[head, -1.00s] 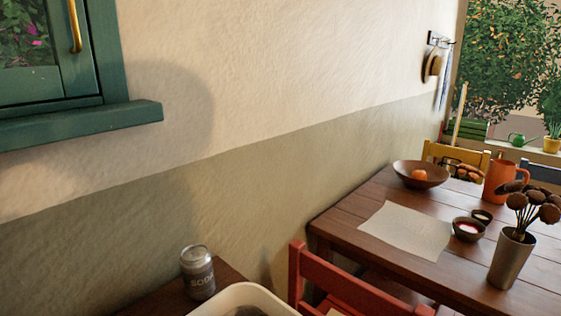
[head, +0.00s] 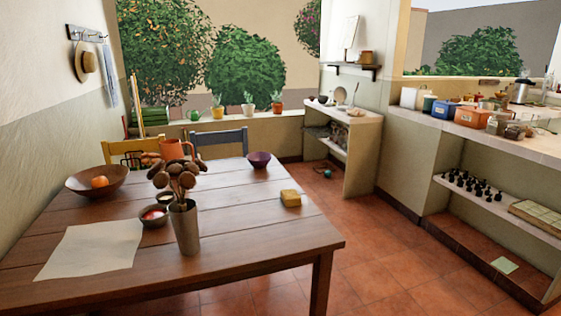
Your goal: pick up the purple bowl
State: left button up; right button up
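A small purple bowl (head: 259,160) sits upright on the wooden table (head: 110,208), near its far edge and to the right of the orange pitcher. Nothing stands in front of it, and its dark inside shows. Neither of my grippers shows in the head view.
On the table are a wide brown bowl (head: 82,188) with an orange fruit, an orange pitcher (head: 176,150), a metal vase (head: 186,232), a yellow block (head: 290,198) and a paper sheet (head: 90,250). A blue chair (head: 217,141) stands behind. Tiled floor (head: 370,250) is open at right.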

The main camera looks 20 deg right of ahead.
aim_at(259, 161)
jog(key=z, duration=0.55)
jog(key=i+j+u, duration=0.2)
jog(key=i, duration=0.75)
jog(key=i+j+u, duration=0.15)
jog(key=i, duration=0.85)
jog(key=i+z, duration=0.3)
jog(key=i, duration=0.65)
jog(key=i+j+z, duration=0.1)
jog(key=i+z, duration=0.2)
jog(key=i, duration=0.65)
